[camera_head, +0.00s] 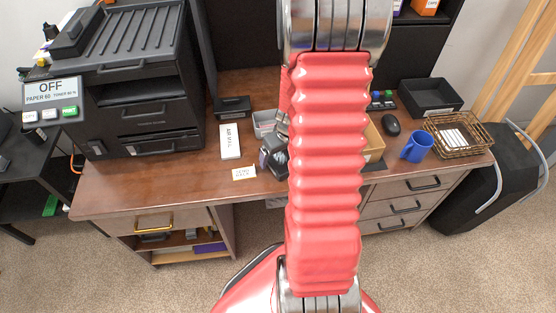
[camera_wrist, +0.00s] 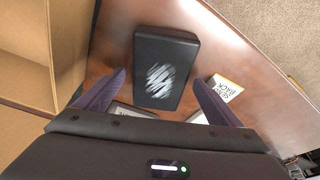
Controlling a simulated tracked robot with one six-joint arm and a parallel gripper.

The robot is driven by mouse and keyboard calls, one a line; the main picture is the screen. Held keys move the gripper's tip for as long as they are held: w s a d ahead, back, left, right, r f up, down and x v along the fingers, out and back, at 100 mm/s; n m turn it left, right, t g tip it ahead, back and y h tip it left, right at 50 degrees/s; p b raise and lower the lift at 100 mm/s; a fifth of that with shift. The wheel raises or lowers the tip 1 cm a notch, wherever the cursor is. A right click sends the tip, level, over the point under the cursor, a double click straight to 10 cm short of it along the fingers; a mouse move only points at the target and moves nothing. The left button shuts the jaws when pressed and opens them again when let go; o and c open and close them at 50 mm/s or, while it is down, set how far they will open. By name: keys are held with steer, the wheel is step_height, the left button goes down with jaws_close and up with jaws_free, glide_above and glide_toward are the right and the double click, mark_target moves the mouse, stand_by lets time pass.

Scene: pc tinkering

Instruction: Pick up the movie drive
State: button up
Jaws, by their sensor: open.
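A black rectangular box with a white scribble-like mark, which looks like the movie drive (camera_wrist: 166,68), lies on the brown desk in the wrist view. My gripper (camera_wrist: 160,78) is open, with its two dark fingers apart on either side of the drive's near part in that view. I cannot tell whether the fingers touch it or how high they are above the desk. In the head view my gripper (camera_head: 273,156) shows just left of my red arm, over the desk. The drive is not clearly visible there.
A "SEND BACK" note (camera_wrist: 226,88) lies right of the drive; a cardboard box (camera_wrist: 30,50) stands left. The desk (camera_head: 190,183) also holds a white "AIR MAIL" item (camera_head: 230,141), a printer (camera_head: 140,90), a blue mug (camera_head: 416,147), a mouse (camera_head: 391,124) and a wire basket (camera_head: 458,135).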

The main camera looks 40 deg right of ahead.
mark_target(280, 158)
steer(key=shift+c, duration=0.4)
steer(key=c, duration=2)
steer(key=shift+r, duration=0.15)
step_height(280, 158, up, 10)
steer(key=shift+s, duration=0.1)
stand_by(0.6)
